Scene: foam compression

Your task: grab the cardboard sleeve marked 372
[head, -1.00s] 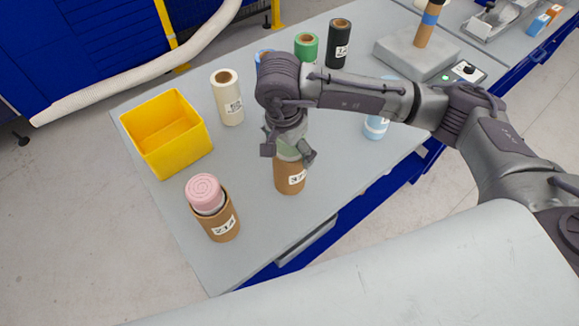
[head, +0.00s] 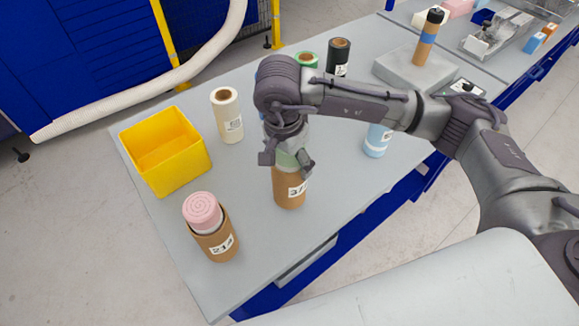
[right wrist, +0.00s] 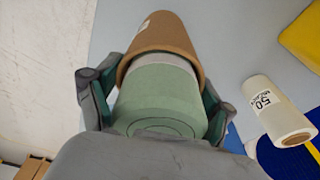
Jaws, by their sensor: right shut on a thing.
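A brown cardboard sleeve (head: 290,192) with a green foam roll in it stands on the grey table; its white label is partly readable, starting with 3. The left gripper is not in view.
Another cardboard sleeve (head: 217,244) with a pink foam roll (head: 202,208) stands at the front left. A yellow bin (head: 165,152) is behind it. A cream roll (head: 228,116), a black roll (head: 338,58) and a light blue roll (head: 377,141) stand around. The table's front edge is close.

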